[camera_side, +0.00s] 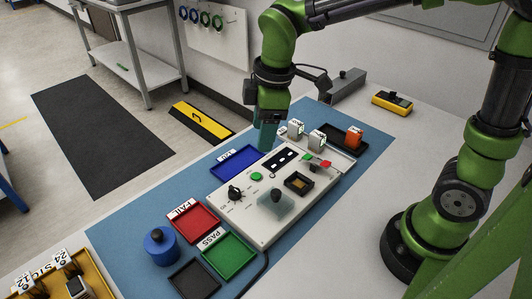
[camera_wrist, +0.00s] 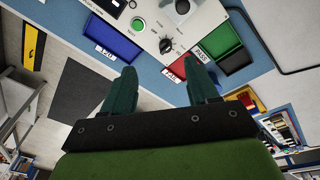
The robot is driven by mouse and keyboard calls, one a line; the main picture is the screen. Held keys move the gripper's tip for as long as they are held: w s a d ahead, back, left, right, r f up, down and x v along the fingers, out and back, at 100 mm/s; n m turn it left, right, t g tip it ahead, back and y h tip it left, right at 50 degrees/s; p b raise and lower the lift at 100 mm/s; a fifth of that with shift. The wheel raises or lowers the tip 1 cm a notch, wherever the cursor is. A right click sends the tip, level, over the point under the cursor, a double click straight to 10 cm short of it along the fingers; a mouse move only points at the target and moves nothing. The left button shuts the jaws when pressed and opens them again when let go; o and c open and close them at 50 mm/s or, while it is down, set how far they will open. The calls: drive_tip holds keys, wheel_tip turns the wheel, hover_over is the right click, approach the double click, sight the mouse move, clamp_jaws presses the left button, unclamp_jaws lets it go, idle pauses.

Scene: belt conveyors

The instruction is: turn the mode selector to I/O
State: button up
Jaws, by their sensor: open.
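The mode selector is a black knob (camera_side: 235,192) on the left part of the white control panel (camera_side: 222,215); it also shows in the wrist view (camera_wrist: 166,45). My gripper (camera_side: 267,137) is above the far edge of the panel, near the blue tray, pointing down. In the wrist view my gripper (camera_wrist: 162,70) has its two teal fingers wide apart with nothing between them. The knob lies beyond the fingertips, apart from them.
A blue tray (camera_side: 217,171), a red FAIL tray (camera_side: 180,222) and a green PASS tray (camera_side: 235,268) border the panel. A clear cover (camera_side: 283,213) stands over a control on the panel. White blocks (camera_side: 317,140) and an orange block (camera_side: 354,136) stand at its far end.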

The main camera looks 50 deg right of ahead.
sight(234, 189)
drive_tip(key=w+a+n+g, duration=0.2)
drive_tip(key=w+a+n, duration=0.3)
drive_tip(key=n, duration=1.1)
drive_tip(key=shift+h, duration=0.4)
wheel_tip(234, 189, down, 17)
drive_tip(key=shift+r, duration=0.2)
drive_tip(key=c, duration=1)
drive_tip(key=shift+c, duration=0.2)
